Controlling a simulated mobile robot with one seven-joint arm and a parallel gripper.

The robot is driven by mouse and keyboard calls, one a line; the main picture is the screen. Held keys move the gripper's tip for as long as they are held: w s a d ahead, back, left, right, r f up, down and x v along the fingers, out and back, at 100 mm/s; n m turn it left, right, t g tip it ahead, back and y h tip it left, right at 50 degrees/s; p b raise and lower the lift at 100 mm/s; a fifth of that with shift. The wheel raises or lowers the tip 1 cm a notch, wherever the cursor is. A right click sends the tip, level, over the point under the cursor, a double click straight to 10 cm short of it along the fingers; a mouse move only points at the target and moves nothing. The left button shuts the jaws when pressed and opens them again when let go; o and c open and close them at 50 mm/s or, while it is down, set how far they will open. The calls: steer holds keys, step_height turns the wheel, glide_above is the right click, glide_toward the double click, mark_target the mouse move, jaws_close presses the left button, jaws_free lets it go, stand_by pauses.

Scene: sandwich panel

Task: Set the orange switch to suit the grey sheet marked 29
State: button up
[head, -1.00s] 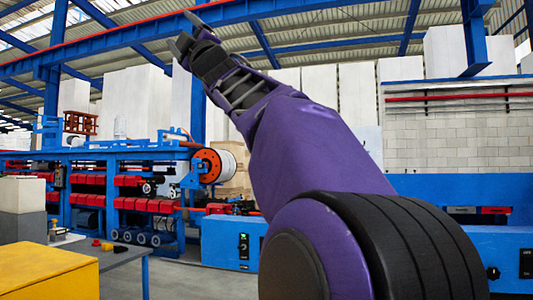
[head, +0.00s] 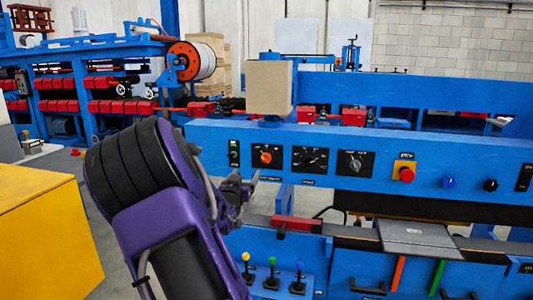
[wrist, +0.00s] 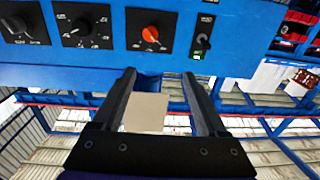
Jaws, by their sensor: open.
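The orange switch (head: 266,157) is a round knob on a black square plate at the left of the blue control panel. It also shows at the top of the wrist view (wrist: 150,34), with small markings around it that I cannot read. A grey sheet (head: 418,234) lies flat on the machine bed at the right in the head view; its marking is too small to read. My gripper (wrist: 157,75) is open and empty, its fingers pointing towards the panel, apart from the switch. In the head view my gripper (head: 250,183) is below and left of the switch.
A black-plated selector (head: 310,159), a grey knob (head: 356,162) and a red button on yellow (head: 403,172) sit right of the switch. A small toggle (head: 234,153) is on its left. Coloured levers (head: 272,272) stand below. A beige box (head: 270,87) is above the panel.

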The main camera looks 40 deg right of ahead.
steer(key=s+d+f, duration=0.1)
steer(key=f, duration=0.1)
steer(key=p, duration=0.1)
glide_toward(264, 160)
steer(key=shift+m+g, duration=0.4)
steer(key=x, duration=1)
steer(key=shift+a+r, duration=0.1)
steer(key=shift+r, duration=0.2)
steer(key=shift+c, duration=0.2)
jaws_close()
